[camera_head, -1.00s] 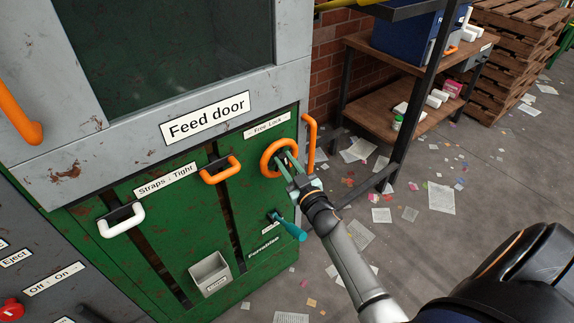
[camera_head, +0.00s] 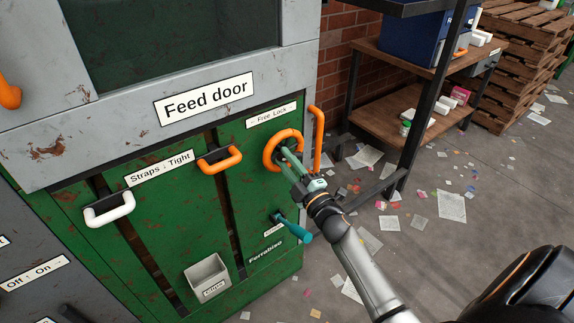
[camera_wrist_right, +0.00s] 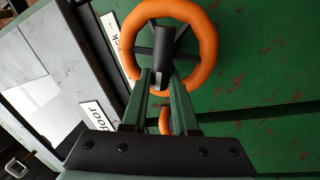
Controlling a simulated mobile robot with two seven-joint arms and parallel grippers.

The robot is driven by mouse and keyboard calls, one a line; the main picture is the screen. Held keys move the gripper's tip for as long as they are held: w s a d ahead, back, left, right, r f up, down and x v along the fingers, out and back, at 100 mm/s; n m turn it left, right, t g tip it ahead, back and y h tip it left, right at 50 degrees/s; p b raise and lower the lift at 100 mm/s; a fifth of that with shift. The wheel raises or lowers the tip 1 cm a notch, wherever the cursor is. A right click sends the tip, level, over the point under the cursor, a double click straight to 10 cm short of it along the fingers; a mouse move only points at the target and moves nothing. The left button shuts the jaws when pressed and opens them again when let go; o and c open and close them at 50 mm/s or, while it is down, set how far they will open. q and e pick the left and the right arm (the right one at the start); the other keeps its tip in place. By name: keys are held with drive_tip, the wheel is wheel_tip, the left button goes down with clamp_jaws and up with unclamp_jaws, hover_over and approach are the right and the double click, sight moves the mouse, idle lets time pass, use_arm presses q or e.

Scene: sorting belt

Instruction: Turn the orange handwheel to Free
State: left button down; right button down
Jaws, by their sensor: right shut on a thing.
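The orange handwheel (camera_head: 271,152) is mounted on the green door panel, under a white label reading "Free" on its left and "Lock" on its right (camera_head: 271,116). My right gripper (camera_head: 284,155) reaches the wheel from the lower right and is shut on it. In the right wrist view the wheel's orange rim (camera_wrist_right: 207,45), dark spokes and hub show just beyond the green fingers (camera_wrist_right: 163,88). The exact contact is partly hidden by the fingers. My left gripper is not in view.
A vertical orange handle (camera_head: 318,140) stands right beside the wheel. A teal handle (camera_head: 294,229) sticks out below it. An orange pull handle (camera_head: 220,160) and a white one (camera_head: 109,212) are to the left. A wooden shelf table (camera_head: 405,95) stands at the right.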

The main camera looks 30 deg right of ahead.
use_arm(q)
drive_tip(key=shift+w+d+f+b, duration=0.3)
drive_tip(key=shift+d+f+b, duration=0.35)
drive_tip(key=shift+b, duration=0.5)
use_arm(e)
drive_tip(key=n, duration=0.2)
drive_tip(key=f+n+y, duration=0.1)
drive_tip(key=n, duration=0.2)
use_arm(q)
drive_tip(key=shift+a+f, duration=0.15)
use_arm(e)
drive_tip(key=shift+y, duration=0.4)
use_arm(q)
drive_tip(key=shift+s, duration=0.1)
use_arm(e)
drive_tip(key=shift+n, duration=0.3)
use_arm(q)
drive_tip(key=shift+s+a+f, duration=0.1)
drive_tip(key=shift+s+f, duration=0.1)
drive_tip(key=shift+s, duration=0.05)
use_arm(e)
drive_tip(key=c, duration=1)
unclamp_jaws()
